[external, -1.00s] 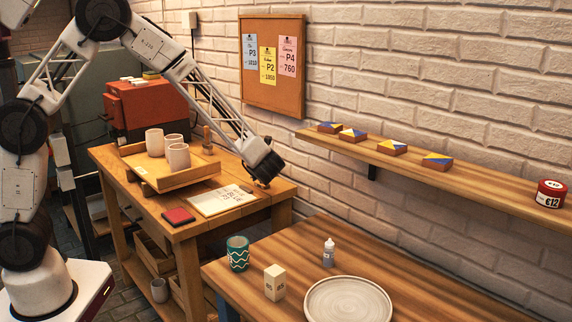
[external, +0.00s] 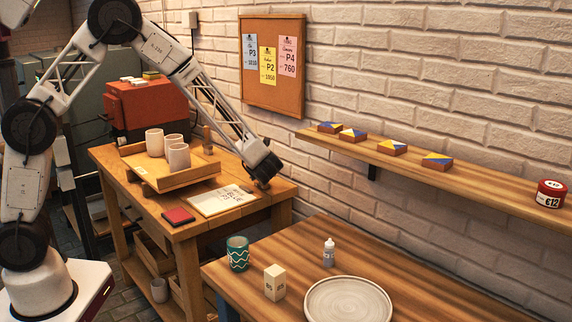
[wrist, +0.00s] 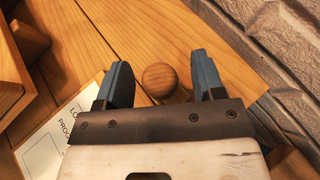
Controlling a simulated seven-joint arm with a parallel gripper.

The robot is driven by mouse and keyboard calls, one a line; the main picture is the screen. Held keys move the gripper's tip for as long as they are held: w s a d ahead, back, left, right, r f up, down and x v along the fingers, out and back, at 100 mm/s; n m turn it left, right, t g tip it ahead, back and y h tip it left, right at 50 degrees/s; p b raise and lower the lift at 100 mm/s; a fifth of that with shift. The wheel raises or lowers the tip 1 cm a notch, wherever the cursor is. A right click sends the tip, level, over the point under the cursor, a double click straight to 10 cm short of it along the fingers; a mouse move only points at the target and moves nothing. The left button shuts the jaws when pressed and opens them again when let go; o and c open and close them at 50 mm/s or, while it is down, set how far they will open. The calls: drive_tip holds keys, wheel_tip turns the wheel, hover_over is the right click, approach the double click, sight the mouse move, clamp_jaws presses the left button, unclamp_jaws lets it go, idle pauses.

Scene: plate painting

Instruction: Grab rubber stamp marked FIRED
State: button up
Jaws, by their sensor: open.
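A round wooden knob (wrist: 159,80), which looks like a stamp handle seen from above, stands on the wooden side table (wrist: 105,35). No marking on it can be read. My gripper (wrist: 160,82) is open, with its two blue-grey fingers on either side of the knob and a gap to each. In the external view my gripper (external: 263,182) is low at the right back part of the side table, and it hides the knob there. Another upright wooden handle (external: 207,139) stands behind the tray; its marking is not visible.
A white log sheet (external: 222,200) and a red pad (external: 178,216) lie left of my gripper. A wooden tray (external: 150,181) with several cups stands behind them. The brick wall (wrist: 285,75) is close on the right in the wrist view.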

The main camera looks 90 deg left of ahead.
idle(0.4)
drive_tip(key=c, duration=1)
drive_tip(key=shift+o, duration=0.2)
drive_tip(key=shift+r, duration=0.15)
drive_tip(key=shift+r, duration=1.45)
drive_tip(key=shift+s+d+r, duration=0.2)
drive_tip(key=shift+s, duration=0.05)
drive_tip(key=s+d+r, duration=0.1)
drive_tip(key=s+d, duration=0.8)
drive_tip(key=s, duration=0.3)
drive_tip(key=shift+d+r, duration=0.2)
drive_tip(key=shift+d, duration=0.05)
